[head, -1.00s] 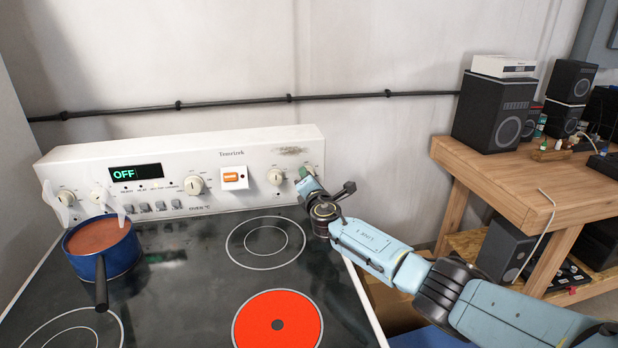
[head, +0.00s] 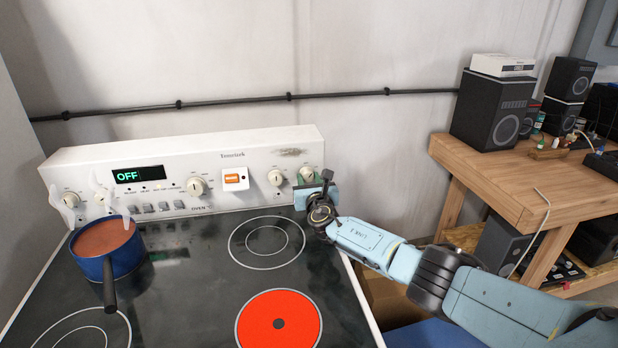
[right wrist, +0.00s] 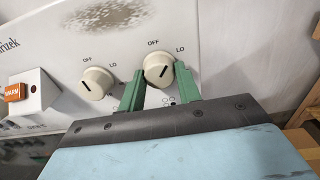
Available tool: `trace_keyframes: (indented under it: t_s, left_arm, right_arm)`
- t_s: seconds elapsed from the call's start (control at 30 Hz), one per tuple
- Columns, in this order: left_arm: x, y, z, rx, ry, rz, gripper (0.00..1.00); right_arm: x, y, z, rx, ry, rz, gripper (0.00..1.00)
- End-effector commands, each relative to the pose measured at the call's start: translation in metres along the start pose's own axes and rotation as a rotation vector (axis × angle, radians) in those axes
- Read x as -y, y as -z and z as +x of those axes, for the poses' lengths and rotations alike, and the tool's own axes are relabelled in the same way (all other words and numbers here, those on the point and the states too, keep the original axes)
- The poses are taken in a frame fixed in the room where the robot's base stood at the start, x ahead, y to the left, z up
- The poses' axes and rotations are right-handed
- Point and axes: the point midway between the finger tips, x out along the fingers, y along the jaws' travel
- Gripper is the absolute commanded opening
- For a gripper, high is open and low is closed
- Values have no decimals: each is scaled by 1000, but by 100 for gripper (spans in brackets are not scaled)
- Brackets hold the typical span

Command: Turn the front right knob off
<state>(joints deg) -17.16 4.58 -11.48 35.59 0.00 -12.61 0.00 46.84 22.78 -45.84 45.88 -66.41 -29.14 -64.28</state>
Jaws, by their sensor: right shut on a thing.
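The rightmost knob (head: 306,174) is a cream dial on the stove's back panel. It also shows in the right wrist view (right wrist: 158,68), below the printed OFF and LO marks, with a dark slanted pointer line. My right gripper (head: 308,184) is at this knob. In the right wrist view its green fingers (right wrist: 158,88) stand on either side of the knob, shut on it. A similar knob (head: 275,178) sits just to its left and is free of the gripper. The front right burner (head: 279,322) glows red. My left gripper is out of view.
A blue pot (head: 106,250) with brown contents stands at the left of the cooktop. An orange switch (head: 236,178) is left of the two knobs. A wooden bench (head: 490,185) with speakers stands at the right. The dark cooktop's middle is clear.

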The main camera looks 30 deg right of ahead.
Motion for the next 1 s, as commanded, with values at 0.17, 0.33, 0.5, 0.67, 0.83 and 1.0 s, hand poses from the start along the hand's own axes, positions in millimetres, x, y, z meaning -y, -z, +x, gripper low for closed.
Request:
trace_keyframes:
  t_s: [0.17, 0.33, 0.5, 0.67, 0.83, 1.0]
  left_arm:
    - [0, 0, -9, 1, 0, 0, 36]
    - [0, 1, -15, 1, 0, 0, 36]
    - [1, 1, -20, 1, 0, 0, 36]
    - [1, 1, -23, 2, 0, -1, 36]
    - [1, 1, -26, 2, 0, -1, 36]
    - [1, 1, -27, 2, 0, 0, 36]
  right_arm:
    - [0, -1, 0, -2, -1, -170, 11]
    - [0, 0, 0, -2, -1, -326, 11]
    - [1, 0, 0, -2, -1, -462, 11]
    - [1, 0, 0, -1, -1, -563, 11]
    - [1, 0, 0, -2, -1, -636, 11]
    - [1, 0, 0, -1, -1, -676, 11]
